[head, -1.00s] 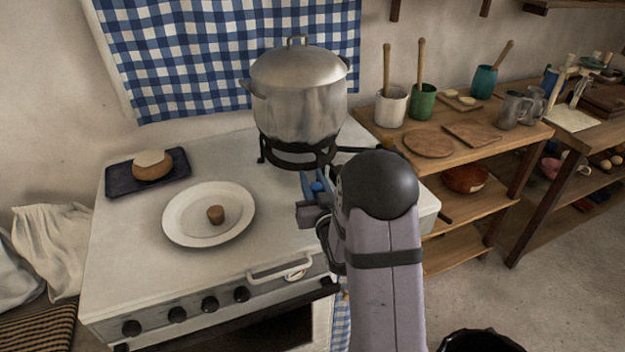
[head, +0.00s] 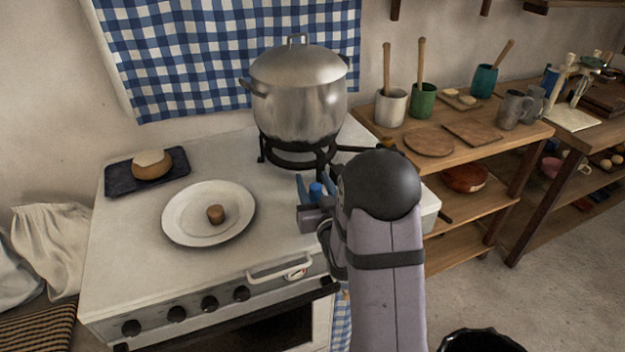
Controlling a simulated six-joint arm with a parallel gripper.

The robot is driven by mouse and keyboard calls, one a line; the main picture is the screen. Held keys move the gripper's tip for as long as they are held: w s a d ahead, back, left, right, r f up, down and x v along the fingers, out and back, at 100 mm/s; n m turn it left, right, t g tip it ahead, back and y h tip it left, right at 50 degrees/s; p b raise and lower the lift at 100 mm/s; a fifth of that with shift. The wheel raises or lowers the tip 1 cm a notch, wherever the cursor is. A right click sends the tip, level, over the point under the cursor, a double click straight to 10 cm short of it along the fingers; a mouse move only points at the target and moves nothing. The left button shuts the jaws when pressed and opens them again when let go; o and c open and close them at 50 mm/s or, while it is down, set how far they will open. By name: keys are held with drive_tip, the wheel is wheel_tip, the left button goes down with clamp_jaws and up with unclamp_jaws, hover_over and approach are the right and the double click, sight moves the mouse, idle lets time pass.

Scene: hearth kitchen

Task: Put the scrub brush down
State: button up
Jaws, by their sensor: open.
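My gripper (head: 315,187) is over the right part of the white stove top, in front of the pot. Its blue fingers are spread apart. A small blue rounded thing (head: 316,191) shows between them. It may be part of the scrub brush, but the rest is hidden by my gripper and arm, so I cannot tell. I also cannot tell whether it touches the stove or a finger. No other scrub brush is clearly in view.
A lidded metal pot (head: 298,95) stands on a black burner ring behind my gripper. A white plate (head: 185,225) holding a small brown piece (head: 216,214) lies to the left. A dark tray (head: 115,180) carries a round loaf-like thing (head: 152,165). Wooden shelves (head: 470,150) stand right.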

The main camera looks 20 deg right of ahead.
sight(317, 193)
drive_tip(key=s, duration=0.2)
drive_tip(key=s+b, duration=0.1)
drive_tip(key=s, duration=0.1)
drive_tip(key=s+a, duration=0.1)
drive_tip(key=s, duration=0.1)
drive_tip(key=shift+r, duration=0.35)
drive_tip(key=shift+o, duration=0.5)
drive_tip(key=shift+s, duration=0.1)
drive_tip(key=shift+f, duration=0.45)
drive_tip(key=shift+w+d+r, duration=0.1)
drive_tip(key=shift+w, duration=0.7)
drive_tip(key=shift+w+d+r, duration=0.1)
drive_tip(key=shift+w, duration=0.65)
drive_tip(key=shift+w+d+f+p, duration=0.15)
drive_tip(key=shift+w+p, duration=0.15)
drive_tip(key=shift+w, duration=0.75)
drive_tip(key=shift+w+d+r+p, duration=0.15)
drive_tip(key=shift+w+p, duration=0.1)
drive_tip(key=shift+w, duration=0.8)
drive_tip(key=shift+f, duration=0.1)
